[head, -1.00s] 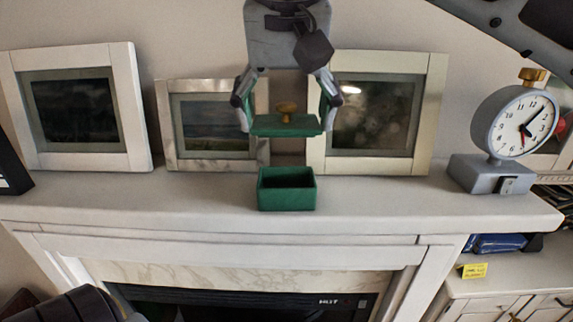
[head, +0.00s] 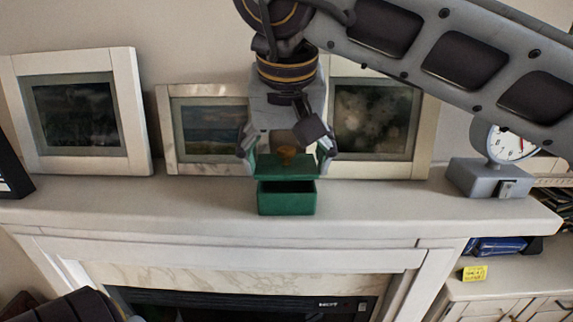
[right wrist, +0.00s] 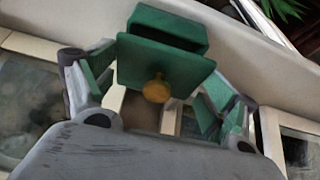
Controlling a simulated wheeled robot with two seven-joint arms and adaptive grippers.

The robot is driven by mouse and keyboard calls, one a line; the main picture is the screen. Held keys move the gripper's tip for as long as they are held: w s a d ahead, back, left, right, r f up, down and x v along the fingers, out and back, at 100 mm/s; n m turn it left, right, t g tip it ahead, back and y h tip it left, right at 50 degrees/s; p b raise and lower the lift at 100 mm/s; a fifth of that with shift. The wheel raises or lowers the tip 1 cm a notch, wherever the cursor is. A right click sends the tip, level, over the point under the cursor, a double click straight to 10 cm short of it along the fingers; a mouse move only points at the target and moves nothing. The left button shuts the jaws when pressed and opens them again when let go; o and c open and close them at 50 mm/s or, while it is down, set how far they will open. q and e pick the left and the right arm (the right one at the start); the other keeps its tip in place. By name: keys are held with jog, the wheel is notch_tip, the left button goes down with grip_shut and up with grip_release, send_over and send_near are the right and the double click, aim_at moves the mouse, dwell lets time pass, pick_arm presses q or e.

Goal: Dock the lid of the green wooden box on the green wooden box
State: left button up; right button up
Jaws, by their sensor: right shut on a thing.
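The green wooden box (head: 286,203) stands upright on the white mantelpiece, its dark inside showing at the front. The lid of the green wooden box (head: 285,168), a flat green plate with a yellow knob (head: 287,154), is held roughly level above it. My right gripper (head: 286,148) points down and is shut on the lid. In the right wrist view, the lid (right wrist: 165,70) hides part of the box (right wrist: 166,27), and its edge is offset from the box rim. Whether the lid touches the rim anywhere, I cannot tell. My left gripper is not in view.
Framed pictures lean on the wall behind: one at left (head: 140,110), one in the middle (head: 165,130) and one at right (head: 428,130). A grey clock (head: 490,177) stands at right, partly covered by my right arm. The mantel (head: 150,205) is clear on both sides of the box.

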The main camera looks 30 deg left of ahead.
jog(key=shift+f, duration=0.95)
jog(key=shift+f, duration=0.3)
jog(key=o, duration=0.9)
jog(key=shift+c, duration=0.2)
jog(key=shift+r, duration=0.2)
jog(key=shift+r, duration=0.2)
jog(key=b+v, duration=0.1)
jog(key=v, duration=1.1)
jog(key=shift+f, duration=0.15)
